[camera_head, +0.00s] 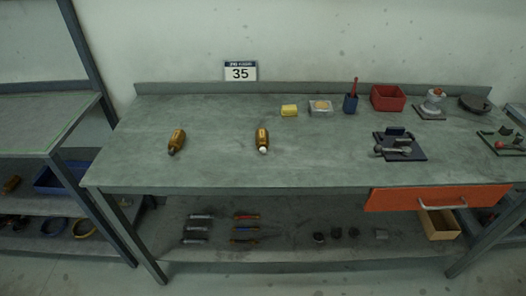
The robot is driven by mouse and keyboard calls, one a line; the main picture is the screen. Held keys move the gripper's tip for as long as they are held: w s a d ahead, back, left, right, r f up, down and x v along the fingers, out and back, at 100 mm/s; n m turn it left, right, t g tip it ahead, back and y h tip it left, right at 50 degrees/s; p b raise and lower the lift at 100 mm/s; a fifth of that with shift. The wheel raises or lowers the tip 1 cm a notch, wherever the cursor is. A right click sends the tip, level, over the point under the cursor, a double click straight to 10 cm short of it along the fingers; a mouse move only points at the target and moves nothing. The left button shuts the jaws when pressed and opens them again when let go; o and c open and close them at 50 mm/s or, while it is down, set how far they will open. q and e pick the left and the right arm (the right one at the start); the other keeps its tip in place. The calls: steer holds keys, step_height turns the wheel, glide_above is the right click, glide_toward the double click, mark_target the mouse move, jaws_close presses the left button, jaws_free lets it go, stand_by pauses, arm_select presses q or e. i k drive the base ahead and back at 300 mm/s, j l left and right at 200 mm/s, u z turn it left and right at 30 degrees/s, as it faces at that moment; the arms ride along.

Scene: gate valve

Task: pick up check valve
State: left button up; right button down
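Neither of my grippers is in view. I cannot tell for sure which thing is the check valve. Two small amber-brown, bottle-like pieces lie apart on the left half of the grey-green workbench (215,170). The left piece (177,141) has a dark end towards the front edge. The middle piece (262,140) has a white end towards the front edge. A pale, valve-like piece (433,101) with a reddish top stands on a dark plate at the back right. Nothing touches the two amber pieces.
A dark fixture (399,147) sits at right. An orange drawer (437,197) hangs below. The lower shelf holds several tools. The bench's left front is clear.

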mark_target(261, 136)
steer(key=i+l+u, duration=0.15)
steer(key=i+l, duration=0.15)
steer(key=i+l+u, duration=0.2)
steer(key=l, duration=0.35)
steer(key=i+l+u, duration=0.15)
steer(key=i+l, duration=0.2)
steer(key=l, duration=0.1)
